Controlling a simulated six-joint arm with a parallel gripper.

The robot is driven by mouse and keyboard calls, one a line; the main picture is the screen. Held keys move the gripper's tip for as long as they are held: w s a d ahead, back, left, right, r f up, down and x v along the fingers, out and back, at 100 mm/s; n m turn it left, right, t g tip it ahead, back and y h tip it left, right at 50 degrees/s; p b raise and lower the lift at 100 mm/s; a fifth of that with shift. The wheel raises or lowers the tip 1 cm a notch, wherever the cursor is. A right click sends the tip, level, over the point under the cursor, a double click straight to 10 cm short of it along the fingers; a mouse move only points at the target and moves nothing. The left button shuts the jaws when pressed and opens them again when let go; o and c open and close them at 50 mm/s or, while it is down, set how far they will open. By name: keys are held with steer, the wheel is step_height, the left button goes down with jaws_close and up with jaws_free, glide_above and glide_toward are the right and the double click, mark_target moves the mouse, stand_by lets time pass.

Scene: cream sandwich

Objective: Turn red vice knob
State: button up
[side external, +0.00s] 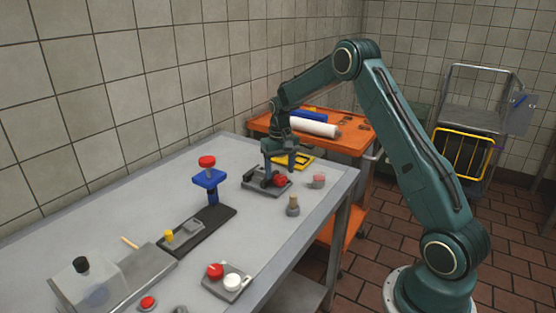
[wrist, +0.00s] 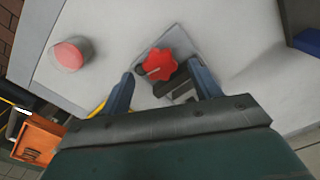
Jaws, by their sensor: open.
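The red vice knob (wrist: 160,64) is a lobed red handwheel on a small grey vice (side external: 262,190). The vice stands on a flat plate near the far end of the table. The knob also shows in the side external view (side external: 280,180). My gripper (wrist: 157,82) is open, with its two fingers apart and the lower edge of the knob between their tips in the wrist view. In the side external view my gripper hangs right over the vice. Whether a finger touches the knob I cannot tell. Part of the vice body is hidden by my gripper.
A pale red cylinder (wrist: 70,54) stands beside the vice, with a grey-brown peg (side external: 293,206) near it. An orange cart (side external: 350,143) with a white roll is behind the table's far edge.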

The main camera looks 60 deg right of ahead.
mark_target(281, 177)
step_height(281, 177, up, 12)
steer(key=shift+f, duration=0.15)
stand_by(0.3)
steer(key=shift+n, duration=0.3)
steer(key=n, duration=0.5)
steer(key=shift+s, duration=0.1)
stand_by(0.4)
step_height(281, 177, down, 14)
steer(key=shift+r, duration=0.1)
stand_by(0.7)
steer(key=shift+c, duration=0.2)
steer(key=c, duration=0.9)
